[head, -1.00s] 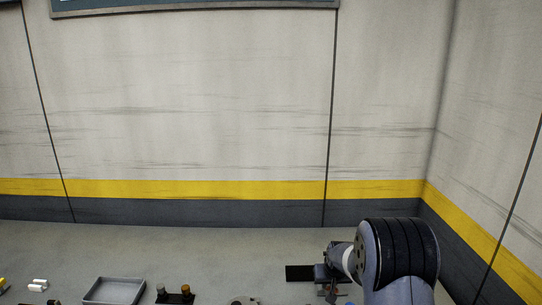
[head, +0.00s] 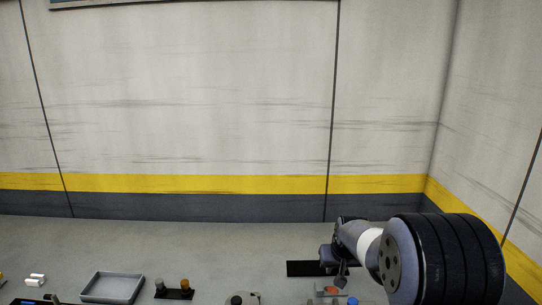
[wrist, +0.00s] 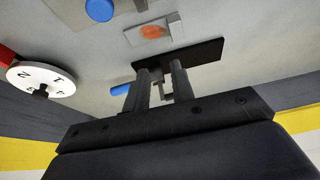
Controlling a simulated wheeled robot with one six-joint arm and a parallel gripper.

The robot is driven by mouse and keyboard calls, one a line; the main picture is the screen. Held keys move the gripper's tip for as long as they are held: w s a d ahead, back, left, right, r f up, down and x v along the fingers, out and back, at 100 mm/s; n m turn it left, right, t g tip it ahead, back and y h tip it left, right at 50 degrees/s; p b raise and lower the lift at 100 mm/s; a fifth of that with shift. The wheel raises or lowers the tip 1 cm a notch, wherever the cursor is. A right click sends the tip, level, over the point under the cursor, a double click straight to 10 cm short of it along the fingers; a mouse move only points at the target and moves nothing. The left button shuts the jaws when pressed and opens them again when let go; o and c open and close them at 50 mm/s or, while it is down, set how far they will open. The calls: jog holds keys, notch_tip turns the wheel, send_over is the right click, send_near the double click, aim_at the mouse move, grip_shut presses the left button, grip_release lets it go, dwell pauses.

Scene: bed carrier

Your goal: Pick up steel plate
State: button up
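A flat black rectangular plate (head: 300,268) lies on the grey surface left of my gripper (head: 342,276). It also shows in the wrist view (wrist: 208,51), just beyond the fingertips. A smaller pale grey plate with an orange patch (wrist: 132,37) lies beside it. I cannot tell for certain which one is the steel plate. In the wrist view, my gripper (wrist: 160,72) has its two fingers apart, over the near edge of the black plate. A small grey piece shows between the fingers; I cannot tell what it is. Nothing is visibly lifted.
A grey tray (head: 113,299) and a dark holder with two knobs (head: 174,293) stand to the left. White cylinders (head: 36,280) lie farther left. A blue round thing (wrist: 99,9) and a white lettered dial (wrist: 42,76) are near. The wall stands behind.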

jog(key=shift+s+r, duration=0.1)
jog(key=shift+r, duration=0.35)
jog(key=shift+o, duration=0.7)
jog(key=shift+r, duration=0.15)
jog(key=shift+o, duration=0.8)
jog(key=shift+a+r+p, duration=0.1)
jog(key=shift+a+p, duration=0.3)
jog(key=shift+p, duration=0.1)
jog(key=shift+o, duration=0.9)
jog(key=shift+a+f+p, duration=0.25)
jog(key=shift+a+p, duration=0.25)
jog(key=shift+a, duration=0.05)
jog(key=shift+a+f+p, duration=0.25)
jog(key=shift+a+p, duration=0.25)
jog(key=shift+a, duration=0.05)
send_near(319, 284)
jog(key=shift+w+f+g, duration=0.3)
jog(key=shift+w+f, duration=0.3)
jog(key=shift+f, duration=0.35)
jog(key=shift+p+x, duration=1.3)
jog(key=shift+x, duration=1.95)
